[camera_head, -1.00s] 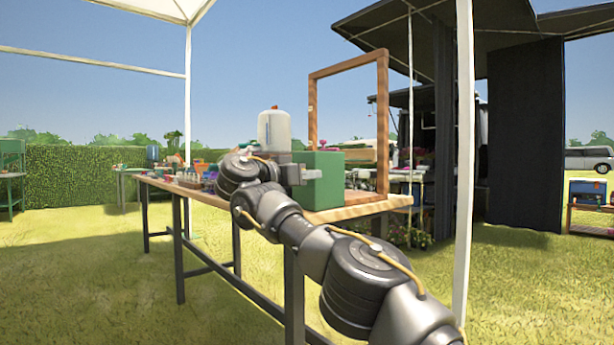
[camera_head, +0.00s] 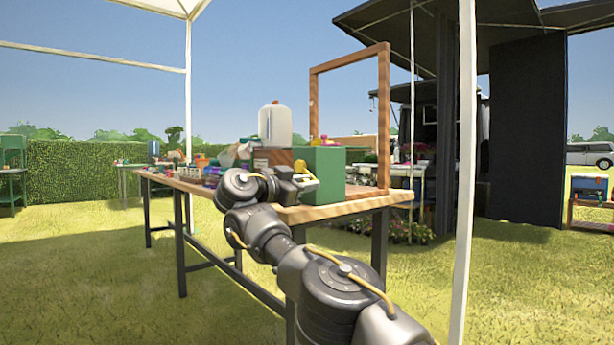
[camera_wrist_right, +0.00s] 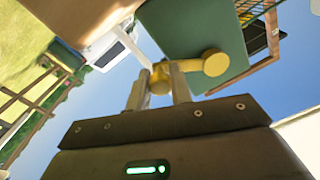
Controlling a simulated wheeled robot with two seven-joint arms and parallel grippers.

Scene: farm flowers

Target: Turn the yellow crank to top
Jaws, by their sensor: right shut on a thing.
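The yellow crank (camera_head: 301,166) is on the side face of a green box (camera_head: 326,172) at the right end of the wooden table. In the right wrist view the crank's round yellow end (camera_wrist_right: 215,63) lies against the green box (camera_wrist_right: 192,35). A yellow arm runs from it to a knob between my fingers. My right gripper (camera_wrist_right: 160,80) is shut on this knob, one finger on each side. In the head view the right gripper (camera_head: 306,184) is small and close to the box, just below the crank. My left gripper is in neither view.
The wooden table (camera_head: 350,202) carries a white jug (camera_head: 275,125) behind the box and an upright wooden frame (camera_head: 383,120) at its right end. Several small items crowd its left part. A white tent pole (camera_head: 466,170) stands right of the table.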

